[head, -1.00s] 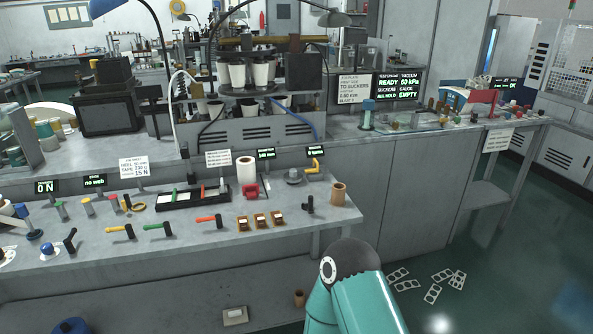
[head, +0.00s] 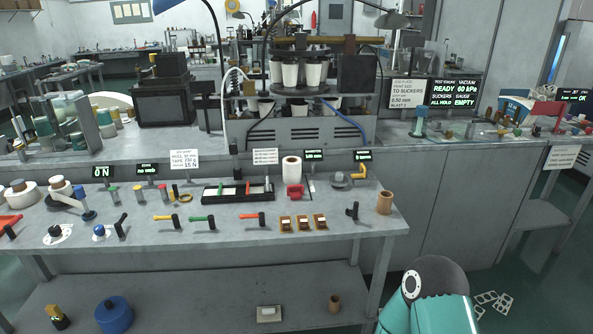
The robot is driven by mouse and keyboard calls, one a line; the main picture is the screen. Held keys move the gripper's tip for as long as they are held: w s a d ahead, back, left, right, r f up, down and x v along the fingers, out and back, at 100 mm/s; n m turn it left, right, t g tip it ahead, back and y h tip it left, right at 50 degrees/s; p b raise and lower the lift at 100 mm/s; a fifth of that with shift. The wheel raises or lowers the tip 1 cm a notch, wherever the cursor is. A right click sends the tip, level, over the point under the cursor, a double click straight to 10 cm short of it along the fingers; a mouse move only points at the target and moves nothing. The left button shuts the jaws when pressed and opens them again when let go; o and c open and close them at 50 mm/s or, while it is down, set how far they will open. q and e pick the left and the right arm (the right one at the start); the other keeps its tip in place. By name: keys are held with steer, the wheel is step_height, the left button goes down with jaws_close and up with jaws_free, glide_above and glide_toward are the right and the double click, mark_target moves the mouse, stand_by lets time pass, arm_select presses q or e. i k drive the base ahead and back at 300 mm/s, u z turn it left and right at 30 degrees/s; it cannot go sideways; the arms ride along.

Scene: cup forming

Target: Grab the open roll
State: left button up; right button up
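A white roll (head: 291,169) stands upright at the back of the bench, just behind a small red block. White rolls (head: 20,194) also lie at the bench's far left, near the picture edge. One of them (head: 60,186) has a dark strip beside it. I cannot tell which of these is the open roll. A teal link of my arm shows at the lower right, but neither of my grippers is in view.
The grey bench (head: 240,237) holds several coloured-handled tools, a black tray (head: 222,194), several brown blocks and a brown tube (head: 384,203). A blue canister (head: 114,315) stands on the lower shelf.

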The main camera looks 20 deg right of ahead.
mark_target(292, 165)
steer(key=i, duration=0.9)
